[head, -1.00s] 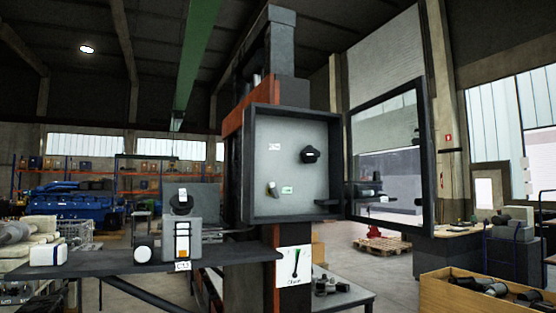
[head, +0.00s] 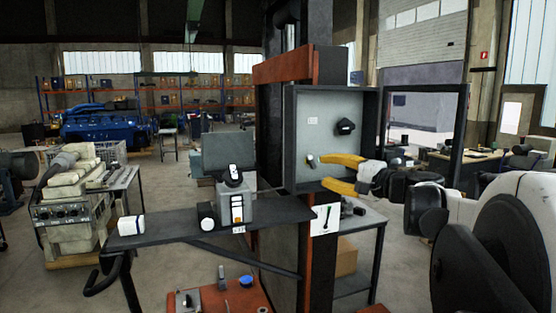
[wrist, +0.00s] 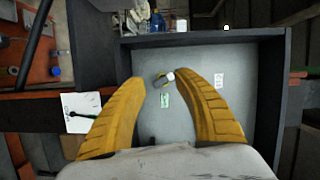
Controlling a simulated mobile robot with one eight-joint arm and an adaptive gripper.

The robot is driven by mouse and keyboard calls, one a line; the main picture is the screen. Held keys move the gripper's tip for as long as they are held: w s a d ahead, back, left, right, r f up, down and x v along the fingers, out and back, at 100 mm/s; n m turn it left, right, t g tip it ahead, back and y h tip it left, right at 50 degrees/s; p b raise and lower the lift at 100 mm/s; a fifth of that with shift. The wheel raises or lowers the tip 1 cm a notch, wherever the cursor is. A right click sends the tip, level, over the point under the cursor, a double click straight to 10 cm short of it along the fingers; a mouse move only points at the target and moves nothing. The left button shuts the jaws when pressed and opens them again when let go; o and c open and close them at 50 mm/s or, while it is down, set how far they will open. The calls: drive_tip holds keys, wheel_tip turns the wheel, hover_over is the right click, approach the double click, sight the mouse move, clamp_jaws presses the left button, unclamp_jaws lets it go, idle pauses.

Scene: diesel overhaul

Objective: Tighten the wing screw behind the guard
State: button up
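The wing screw (head: 311,160) is a small grey and metallic piece on the back panel of a dark-framed wall box (head: 330,90). The guard (head: 462,120), a dark-framed clear door, stands swung open to the right. My gripper (head: 323,171) is open, its yellow fingers reaching into the box opening just right of the screw. In the wrist view, the screw (wrist: 162,79) shows between the two fingertips (wrist: 160,76), with visible gaps on both sides. Whether the tips are level with it in depth is unclear. No contact shows.
A black knob (head: 345,126) sits on the panel above and right of the screw. A dark shelf (head: 180,234) carries a grey device (head: 234,200) left of the box. An instruction card (head: 325,220) hangs below. The box walls closely bound the gripper.

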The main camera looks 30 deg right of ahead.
sight(313, 163)
drive_tip(key=w+n+g+h+p, duration=0.1)
drive_tip(key=n+h, duration=0.1)
drive_tip(key=n, duration=0.3)
drive_tip(key=w+n+g+h+p, duration=0.1)
drive_tip(key=n+g+h+p, duration=0.1)
drive_tip(key=n, duration=0.4)
drive_tip(key=w+n+g+h+p, duration=0.1)
drive_tip(key=n+h, duration=0.2)
drive_tip(key=n, duration=0.2)
drive_tip(key=shift+d, duration=0.2)
drive_tip(key=shift+w+d, duration=0.3)
drive_tip(key=shift+w, duration=0.3)
drive_tip(key=shift+s+a+r, duration=0.1)
drive_tip(key=shift+s+a, duration=0.05)
drive_tip(key=shift+w, duration=0.2)
drive_tip(key=shift+w+d, duration=0.25)
drive_tip(key=shift+w, duration=0.65)
drive_tip(key=shift+w+d, duration=0.25)
drive_tip(key=shift+w, duration=0.65)
